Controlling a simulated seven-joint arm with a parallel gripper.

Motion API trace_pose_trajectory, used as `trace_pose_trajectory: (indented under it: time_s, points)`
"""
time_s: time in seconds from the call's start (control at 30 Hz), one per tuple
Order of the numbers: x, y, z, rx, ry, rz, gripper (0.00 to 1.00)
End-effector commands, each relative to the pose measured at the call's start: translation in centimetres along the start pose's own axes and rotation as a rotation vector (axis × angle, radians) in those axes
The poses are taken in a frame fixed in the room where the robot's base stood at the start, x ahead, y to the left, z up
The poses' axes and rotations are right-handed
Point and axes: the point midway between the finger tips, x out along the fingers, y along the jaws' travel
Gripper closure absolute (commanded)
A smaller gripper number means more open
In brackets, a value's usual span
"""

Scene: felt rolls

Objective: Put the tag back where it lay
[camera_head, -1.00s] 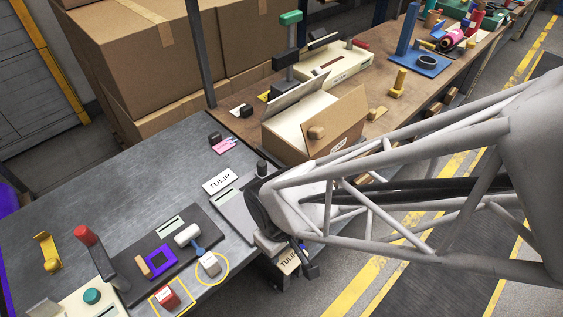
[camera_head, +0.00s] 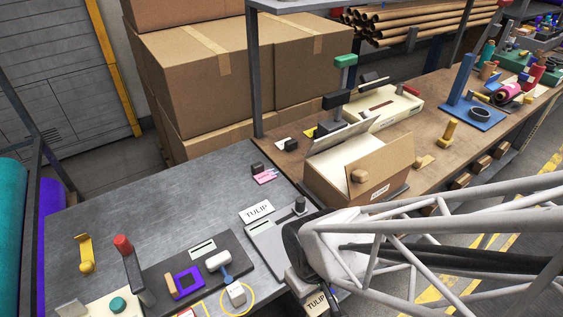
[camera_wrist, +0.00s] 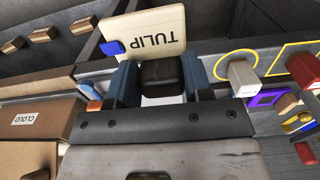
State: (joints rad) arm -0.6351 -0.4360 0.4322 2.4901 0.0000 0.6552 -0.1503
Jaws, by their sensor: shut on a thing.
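A cream tag marked TULIP (camera_head: 317,303) is at my gripper (camera_head: 305,288), at the lower edge of the head view, by the front edge of the grey table. In the wrist view, my gripper (camera_wrist: 162,82) is shut on a black block (camera_wrist: 162,72). The cream tag (camera_wrist: 150,22) shows just beyond this block, its lettering upside down. The block seems to be the tag's grip, but the join is hidden. A second white card marked TULIP (camera_head: 257,211) lies flat on the table, behind the grey scale-like plate (camera_head: 268,240).
The grey table (camera_head: 150,200) has a wide bare area at its left and middle. A dark board (camera_head: 165,268) holds a purple frame (camera_head: 187,282). A white block (camera_head: 236,294) stands in a yellow circle. An open carton (camera_head: 340,190) stands on the brown bench.

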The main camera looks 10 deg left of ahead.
Motion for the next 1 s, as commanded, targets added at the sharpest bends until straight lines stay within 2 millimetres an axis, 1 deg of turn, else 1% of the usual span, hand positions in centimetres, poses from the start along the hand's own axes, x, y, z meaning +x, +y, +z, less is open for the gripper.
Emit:
trace_pose_trajectory:
  time_s: [0.17, 0.37, 0.57, 1.0]
  points:
    - [-0.2, 0.1, -1.0, 0.000, 0.000, 0.000, 0.92]
    - [-0.8, 0.3, -3.6, -0.001, -0.001, 0.000, 0.92]
    - [-1.6, 0.7, -7.7, -0.001, -0.001, 0.000, 0.92]
    - [-2.7, 1.3, -17.4, 0.000, -0.001, 0.000, 0.92]
